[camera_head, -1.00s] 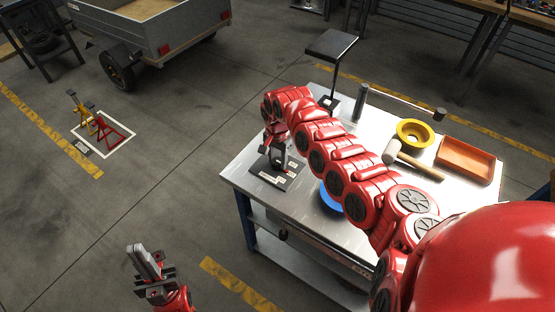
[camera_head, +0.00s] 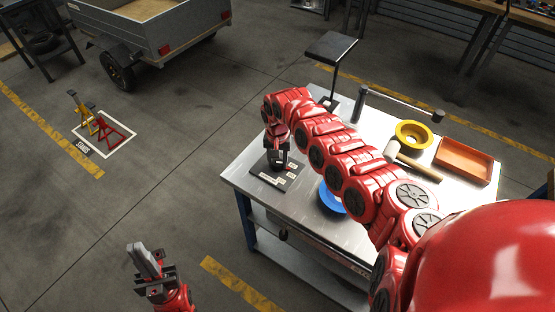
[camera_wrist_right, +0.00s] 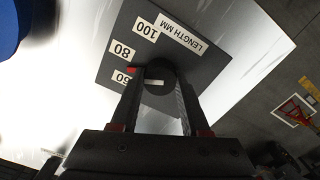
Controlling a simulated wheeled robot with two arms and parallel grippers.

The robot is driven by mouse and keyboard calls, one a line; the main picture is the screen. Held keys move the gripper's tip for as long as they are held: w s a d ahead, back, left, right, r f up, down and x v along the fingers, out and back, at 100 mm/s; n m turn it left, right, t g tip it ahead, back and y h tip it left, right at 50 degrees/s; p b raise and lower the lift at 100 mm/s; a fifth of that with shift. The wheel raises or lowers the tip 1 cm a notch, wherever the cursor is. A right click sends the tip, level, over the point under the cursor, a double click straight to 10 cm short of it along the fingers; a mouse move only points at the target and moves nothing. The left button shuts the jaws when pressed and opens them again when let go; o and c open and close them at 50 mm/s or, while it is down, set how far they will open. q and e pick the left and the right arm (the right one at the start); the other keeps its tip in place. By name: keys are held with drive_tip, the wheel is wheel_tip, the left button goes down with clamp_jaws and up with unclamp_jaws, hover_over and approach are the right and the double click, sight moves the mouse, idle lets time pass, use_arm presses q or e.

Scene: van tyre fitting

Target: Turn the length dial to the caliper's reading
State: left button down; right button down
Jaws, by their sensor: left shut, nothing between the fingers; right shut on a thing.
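The length dial is a dark round knob (camera_wrist_right: 158,76) on a dark plate (camera_wrist_right: 190,62) marked "LENGTH MM". In the right wrist view the labels 100, 80 and one that looks like 60 show along the plate's left side. A white mark on the knob lies near its lower edge. My right gripper (camera_wrist_right: 155,98) is shut on the knob from above; it also shows in the head view (camera_head: 277,158) over the plate. My left gripper (camera_head: 144,262) is shut and empty, out over the floor to the left of the table. I cannot make out a caliper.
The metal table (camera_head: 240,175) also holds a blue round thing (camera_head: 331,199), a mallet (camera_head: 412,163), a yellow ring (camera_head: 413,134), an orange tray (camera_head: 463,160) and a bar on a post. A dark-topped stand (camera_head: 330,47) rises at the back.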

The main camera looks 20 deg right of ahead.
sight(277, 162)
drive_tip(key=shift+n, duration=1.9)
drive_tip(key=shift+c, duration=1.9)
unclamp_jaws()
wheel_tip(277, 162, up, 17)
drive_tip(key=b, duration=0.2)
drive_tip(key=shift+r, duration=0.2)
